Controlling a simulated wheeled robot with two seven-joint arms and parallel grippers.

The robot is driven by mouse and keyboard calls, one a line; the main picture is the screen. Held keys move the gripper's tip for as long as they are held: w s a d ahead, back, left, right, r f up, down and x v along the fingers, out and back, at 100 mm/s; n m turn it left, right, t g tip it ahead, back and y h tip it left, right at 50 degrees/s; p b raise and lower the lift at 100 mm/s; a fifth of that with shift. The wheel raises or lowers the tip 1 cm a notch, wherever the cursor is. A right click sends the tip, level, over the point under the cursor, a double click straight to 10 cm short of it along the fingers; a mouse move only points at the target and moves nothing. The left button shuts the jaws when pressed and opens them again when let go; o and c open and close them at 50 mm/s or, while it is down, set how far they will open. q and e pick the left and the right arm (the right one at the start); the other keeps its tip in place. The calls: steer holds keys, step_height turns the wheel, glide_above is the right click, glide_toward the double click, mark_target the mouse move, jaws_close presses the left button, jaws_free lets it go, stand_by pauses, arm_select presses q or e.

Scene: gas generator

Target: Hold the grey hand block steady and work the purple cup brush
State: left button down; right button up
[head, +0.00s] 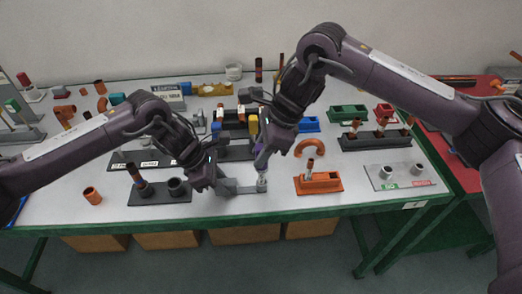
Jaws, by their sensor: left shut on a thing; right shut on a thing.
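The grey hand block (247,190) is near the front edge of the table, in the middle. My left gripper (222,184) is shut on its left end. My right gripper (262,168) comes down from above and is shut on a small upright tool, which I take as the purple cup brush (262,182). The tool's lower end is at the right end of the block. Its purple colour is hard to make out, and my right gripper hides its upper part. Whether its tip touches the block cannot be told.
An orange block (318,184) with a copper piece stands just right of the grey block. A dark holder (160,192) stands to the left. A grey plate (400,177) with two rings lies at right. Several parts crowd the table's back. The front strip is clear.

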arm_select(q)
steer(key=shift+r, duration=0.1)
arm_select(e)
steer(key=shift+s+f, duration=0.1)
arm_select(q)
steer(key=shift+w, duration=0.1)
arm_select(e)
steer(key=shift+r, duration=2.35)
arm_select(q)
steer(key=c, duration=1.1)
jaws_free()
steer(key=v, duration=1.1)
steer(key=shift+a+r, duration=0.2)
steer(key=shift+r, duration=0.15)
